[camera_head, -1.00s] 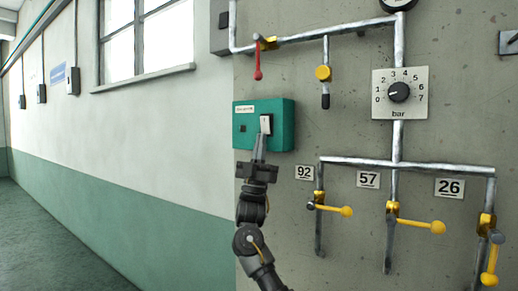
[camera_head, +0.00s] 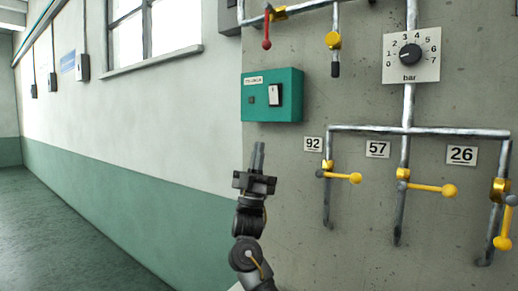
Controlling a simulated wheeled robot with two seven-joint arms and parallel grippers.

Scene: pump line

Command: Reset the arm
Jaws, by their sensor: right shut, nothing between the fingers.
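My right gripper (camera_head: 257,158) is in the lower middle of the head view, pointing up with its fingers together and nothing between them. It is apart from the wall things, a little below the green switch box (camera_head: 289,110). The box carries a white rocker switch (camera_head: 274,95) and a small dark square. My right arm (camera_head: 248,225) comes up from the bottom edge. My left gripper is not in view.
Pipes with yellow-handled valves (camera_head: 430,188) stick out at the right, under plates 92 (camera_head: 313,144), 57 (camera_head: 377,149) and 26 (camera_head: 461,155). A dial (camera_head: 410,56) marked bar and a red lever (camera_head: 266,43) are higher. Open floor (camera_head: 60,225) lies left.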

